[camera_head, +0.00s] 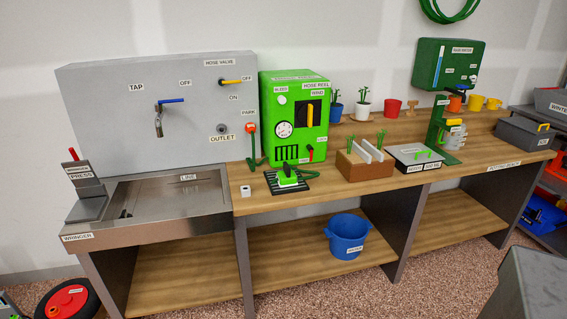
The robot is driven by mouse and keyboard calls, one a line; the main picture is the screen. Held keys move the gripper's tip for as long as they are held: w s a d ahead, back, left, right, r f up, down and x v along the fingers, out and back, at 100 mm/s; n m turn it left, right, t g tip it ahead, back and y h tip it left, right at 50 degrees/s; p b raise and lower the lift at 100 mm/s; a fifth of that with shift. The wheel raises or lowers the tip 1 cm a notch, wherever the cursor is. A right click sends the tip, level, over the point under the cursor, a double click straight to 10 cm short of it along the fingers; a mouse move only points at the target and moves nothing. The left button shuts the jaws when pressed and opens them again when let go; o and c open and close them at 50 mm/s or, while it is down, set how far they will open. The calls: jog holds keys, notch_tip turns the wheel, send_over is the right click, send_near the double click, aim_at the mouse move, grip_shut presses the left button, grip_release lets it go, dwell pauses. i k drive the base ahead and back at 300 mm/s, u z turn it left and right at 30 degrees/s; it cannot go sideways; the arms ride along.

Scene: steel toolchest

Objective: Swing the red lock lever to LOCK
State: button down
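A small red lever (310,152) sits at the lower right of the front of the green hose reel box (264,108). A small white label beside it is too small to read surely, so I cannot tell which position the lever is in. A black panel with a yellow handle (311,109) is above it, and a round white gauge (285,129) is to its left. The box stands on the wooden workbench against the wall. My gripper is not in view.
A green-handled item on a black mat (287,180) lies before the box. A red-topped stand (252,143) is left of it, a brown planter (363,170) right. A steel sink (170,203) fills the bench's left end. A grey block (528,290) fills the lower right corner.

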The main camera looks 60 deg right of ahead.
aim_at(309, 147)
jog(key=z, duration=1.2)
jog(key=k, duration=0.1)
jog(key=u, duration=2.35)
jog(key=k, duration=0.85)
jog(key=z, duration=1.5)
